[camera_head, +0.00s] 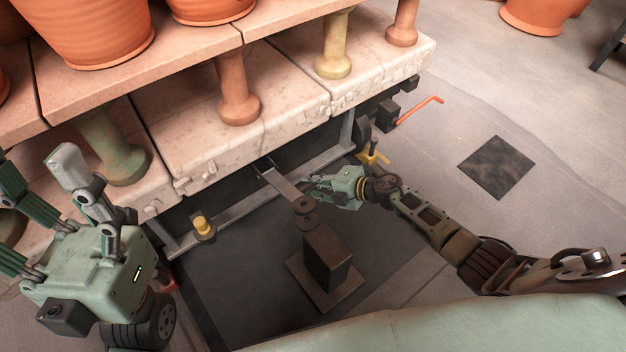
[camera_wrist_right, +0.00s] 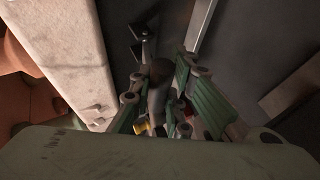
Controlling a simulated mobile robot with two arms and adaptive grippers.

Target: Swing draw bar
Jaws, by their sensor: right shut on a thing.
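The draw bar (camera_head: 283,187) is a flat grey metal bar with a round eye at its free end. It sticks out low from the front of the rack cart (camera_head: 215,150), above the dark floor area. My right gripper (camera_head: 318,186) is at the bar's right side near the eye. It is shut on the bar; in the right wrist view the green fingers (camera_wrist_right: 160,95) close around a dark grey piece, and their tips are partly hidden. My left gripper (camera_head: 40,185) is open and empty at the left, apart from the bar.
A dark block on a square base plate (camera_head: 327,285) stands just in front of the bar's eye. A yellow-capped post (camera_head: 203,226) is left of the bar. An orange-red handle (camera_head: 420,109) sticks out at the cart's right. Terracotta pots (camera_head: 95,30) stand on the shelf above. Floor to the right is mostly clear.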

